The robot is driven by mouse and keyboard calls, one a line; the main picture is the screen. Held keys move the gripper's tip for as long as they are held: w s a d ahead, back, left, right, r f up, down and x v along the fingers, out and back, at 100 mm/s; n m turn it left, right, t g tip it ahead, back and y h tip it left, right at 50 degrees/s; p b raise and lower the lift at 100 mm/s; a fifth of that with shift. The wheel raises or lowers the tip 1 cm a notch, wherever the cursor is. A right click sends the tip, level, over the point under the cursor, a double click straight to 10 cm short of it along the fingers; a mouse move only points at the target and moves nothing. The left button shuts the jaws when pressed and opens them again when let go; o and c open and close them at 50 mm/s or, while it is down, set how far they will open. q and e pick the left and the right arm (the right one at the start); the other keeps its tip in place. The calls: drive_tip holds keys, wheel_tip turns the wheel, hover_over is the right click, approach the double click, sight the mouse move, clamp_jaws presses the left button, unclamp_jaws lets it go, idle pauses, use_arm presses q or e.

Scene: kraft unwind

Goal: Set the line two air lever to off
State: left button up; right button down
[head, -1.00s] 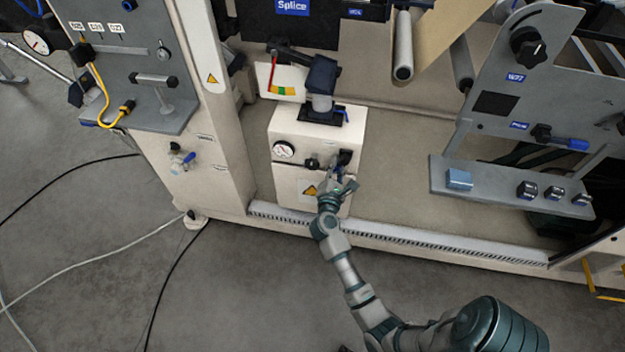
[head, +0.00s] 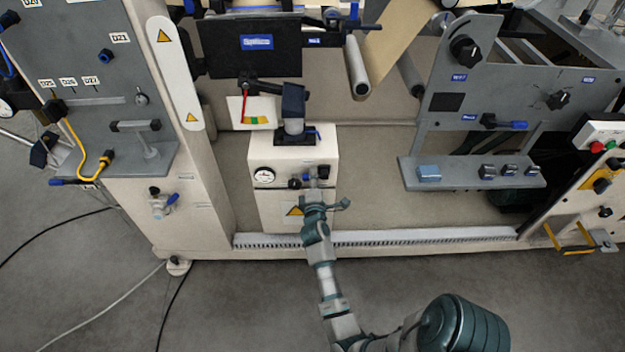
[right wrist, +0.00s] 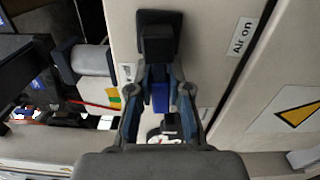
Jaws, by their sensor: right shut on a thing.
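A blue-handled lever (right wrist: 160,98) on a black valve mount (right wrist: 158,40) sits between the fingers of my right gripper (right wrist: 158,110) in the right wrist view. The fingers are shut on the lever. An "Air on" label (right wrist: 240,36) is on the pale panel to the right of it. My left gripper is not in view.
The cabinet carries a round gauge (head: 264,175) and a yellow warning triangle (head: 294,210). Another blue-handled valve (head: 163,204) is on the left column. A grey shelf with several knobs (head: 470,172) juts out at the right. Cables lie on the floor at left.

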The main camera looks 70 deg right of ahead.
drive_tip(key=shift+m, duration=0.5)
drive_tip(key=c, duration=1.1)
unclamp_jaws()
drive_tip(key=shift+f, duration=0.1)
drive_tip(key=shift+d, duration=0.1)
drive_tip(key=shift+a, duration=0.2)
drive_tip(key=v, duration=1.1)
drive_tip(key=shift+a, duration=0.3)
